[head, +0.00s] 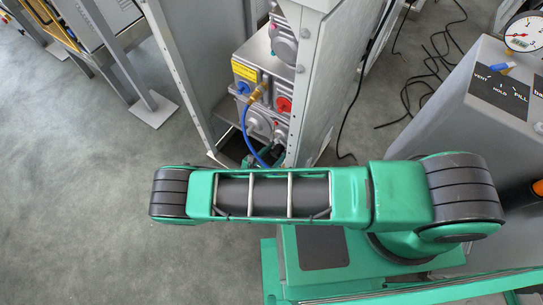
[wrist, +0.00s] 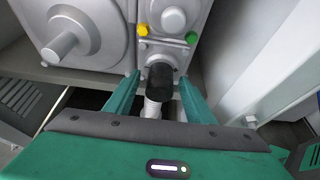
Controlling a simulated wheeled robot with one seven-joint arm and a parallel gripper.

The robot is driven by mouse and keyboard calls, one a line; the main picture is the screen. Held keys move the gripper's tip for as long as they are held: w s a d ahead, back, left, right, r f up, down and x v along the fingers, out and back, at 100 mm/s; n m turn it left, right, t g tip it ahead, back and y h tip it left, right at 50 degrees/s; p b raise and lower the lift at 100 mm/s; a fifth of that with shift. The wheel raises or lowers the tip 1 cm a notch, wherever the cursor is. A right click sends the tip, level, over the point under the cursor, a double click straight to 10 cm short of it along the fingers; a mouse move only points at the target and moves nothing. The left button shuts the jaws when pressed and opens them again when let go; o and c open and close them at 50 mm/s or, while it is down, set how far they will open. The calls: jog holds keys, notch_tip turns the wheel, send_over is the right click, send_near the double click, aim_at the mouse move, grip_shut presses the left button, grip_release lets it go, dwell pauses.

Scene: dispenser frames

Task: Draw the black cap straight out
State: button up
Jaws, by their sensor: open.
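The black cap (wrist: 160,82) is in the middle of the wrist view, at the lower end of a grey housing. A pale cylindrical piece (wrist: 152,108) shows just below it. My gripper (wrist: 158,78) is open, with one green finger on each side of the cap. Gaps show between the fingers and the cap, so I see no contact. In the head view my green arm hides most of the gripper, and I cannot make out the cap clearly there.
A grey pump unit (head: 262,75) with a blue hose (head: 247,125) stands between upright metal panels (head: 325,75). In the wrist view, a yellow plug (wrist: 143,30) and a green plug (wrist: 191,38) sit above the cap. A pale panel (wrist: 255,65) rises close on the right.

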jog(key=shift+w+d+f, duration=0.1)
jog(key=shift+w, duration=0.05)
jog(key=c, duration=1)
jog(key=shift+c, duration=0.2)
jog(key=s+a, duration=0.5)
jog(key=s, duration=0.1)
jog(key=shift+s, duration=0.25)
dwell(0.5)
dwell(0.4)
